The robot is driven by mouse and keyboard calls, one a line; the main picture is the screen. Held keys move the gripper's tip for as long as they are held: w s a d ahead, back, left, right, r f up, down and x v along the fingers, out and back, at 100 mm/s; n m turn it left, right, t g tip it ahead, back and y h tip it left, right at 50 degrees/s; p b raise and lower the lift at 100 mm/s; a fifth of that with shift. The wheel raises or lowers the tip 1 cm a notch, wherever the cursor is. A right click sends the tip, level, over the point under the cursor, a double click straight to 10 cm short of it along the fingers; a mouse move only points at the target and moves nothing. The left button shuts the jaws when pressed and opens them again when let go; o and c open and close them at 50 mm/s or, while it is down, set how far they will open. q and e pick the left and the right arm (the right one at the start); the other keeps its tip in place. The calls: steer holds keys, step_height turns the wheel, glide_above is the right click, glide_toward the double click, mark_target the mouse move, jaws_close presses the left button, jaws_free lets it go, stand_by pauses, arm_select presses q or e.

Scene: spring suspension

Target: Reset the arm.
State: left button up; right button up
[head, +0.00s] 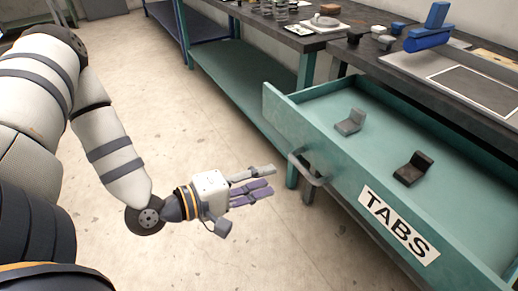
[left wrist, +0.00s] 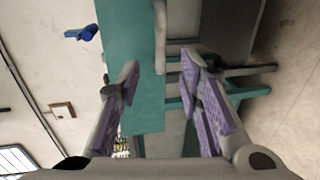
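My left gripper (head: 270,180) is in front of the open teal drawer, to the left of its handle (head: 308,170) in the head view. In the left wrist view the gripper (left wrist: 158,72) has its purple-padded fingers spread, with nothing held between them. The drawer handle (left wrist: 160,35) shows ahead of the gap, apart from the fingers as far as I can tell. The drawer (head: 345,172) is pulled out and carries a "TABS" label (head: 398,225). My right gripper is not in view.
A blue tool (head: 428,35) and small parts are on the dark worktop (head: 400,62). A table leg (head: 305,75) stands behind the drawer. Bare floor (head: 150,70) lies left of the bench.

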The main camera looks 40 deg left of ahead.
arm_select(q)
steer(key=shift+s+a+r, duration=0.1)
steer(key=shift+s, duration=0.35)
steer(key=s+d+f+m+g+p, duration=0.1)
steer(key=s+d+f+m+g, duration=0.35)
steer(key=s+f+g, duration=0.35)
steer(key=s+f+m+g+y+p, duration=0.1)
steer(key=s+f+m+g+y, duration=0.1)
steer(key=s, duration=0.8)
steer(key=s+a+f+m+g+y+p, duration=0.1)
steer(key=s+f+m+g+y, duration=0.2)
steer(key=s, duration=0.8)
step_height(320, 180, down, 2)
steer(key=m+g, duration=0.4)
steer(key=shift+a, duration=0.15)
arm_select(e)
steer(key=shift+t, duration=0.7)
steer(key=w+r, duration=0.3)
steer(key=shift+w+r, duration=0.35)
arm_select(q)
steer(key=shift+f, duration=0.1)
steer(key=shift+w, duration=0.1)
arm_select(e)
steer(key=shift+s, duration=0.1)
